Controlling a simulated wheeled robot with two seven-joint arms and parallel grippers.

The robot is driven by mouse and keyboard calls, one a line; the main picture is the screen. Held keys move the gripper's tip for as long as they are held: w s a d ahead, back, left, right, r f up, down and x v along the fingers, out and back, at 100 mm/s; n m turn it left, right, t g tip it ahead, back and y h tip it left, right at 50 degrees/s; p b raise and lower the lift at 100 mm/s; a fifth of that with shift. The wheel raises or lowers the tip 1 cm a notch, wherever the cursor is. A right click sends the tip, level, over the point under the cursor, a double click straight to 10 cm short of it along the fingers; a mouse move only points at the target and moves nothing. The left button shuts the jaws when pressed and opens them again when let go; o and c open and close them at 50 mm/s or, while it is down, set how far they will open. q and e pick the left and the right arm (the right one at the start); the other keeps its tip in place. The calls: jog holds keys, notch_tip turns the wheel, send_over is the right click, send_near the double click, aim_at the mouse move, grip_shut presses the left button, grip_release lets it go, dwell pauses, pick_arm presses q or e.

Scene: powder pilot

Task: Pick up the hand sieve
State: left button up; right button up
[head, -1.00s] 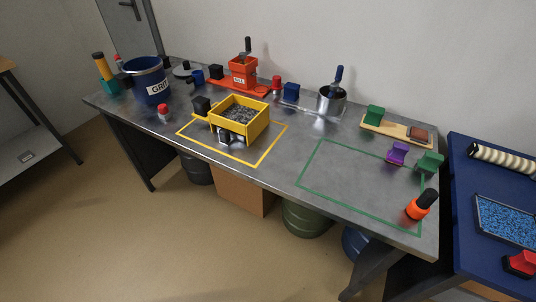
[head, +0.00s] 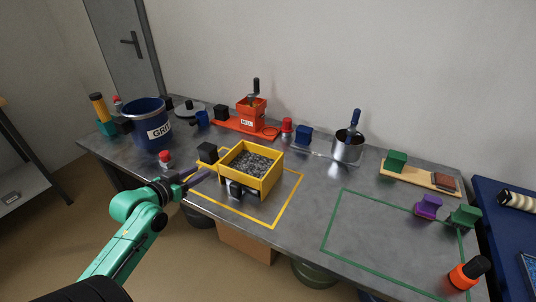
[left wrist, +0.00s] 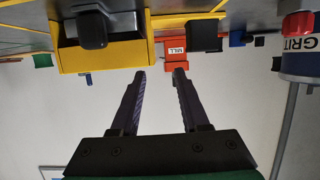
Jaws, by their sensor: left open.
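The hand sieve appears to be the yellow square box (head: 265,184) full of grey granules, standing inside a yellow outline on the steel bench. One black grip (head: 235,190) is on its front side, and a black block (head: 207,152) is at its left. My left gripper (head: 200,177) is open and empty, just left of the box and apart from it. In the left wrist view, which looks upside down, the box (left wrist: 130,57) and its black grip (left wrist: 92,30) are beyond the fingertips (left wrist: 160,74), toward the upper left. My right gripper is out of view.
A blue GRIT bucket (head: 148,128) and a small red-topped item (head: 165,157) stand left of the box. A red mill (head: 250,115) and a metal pot (head: 348,147) are behind. The green-outlined area (head: 385,235) at right is mostly clear.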

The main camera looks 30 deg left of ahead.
pick_arm(q)
send_near(231, 151)
jog(key=p+x, duration=0.1)
jog(key=x, duration=0.9)
jog(key=shift+a+p, duration=0.2)
jog(key=shift+p, duration=0.15)
jog(key=shift+w+f, duration=0.2)
jog(key=shift+f, duration=0.05)
jog(key=shift+s, duration=0.1)
grip_shut()
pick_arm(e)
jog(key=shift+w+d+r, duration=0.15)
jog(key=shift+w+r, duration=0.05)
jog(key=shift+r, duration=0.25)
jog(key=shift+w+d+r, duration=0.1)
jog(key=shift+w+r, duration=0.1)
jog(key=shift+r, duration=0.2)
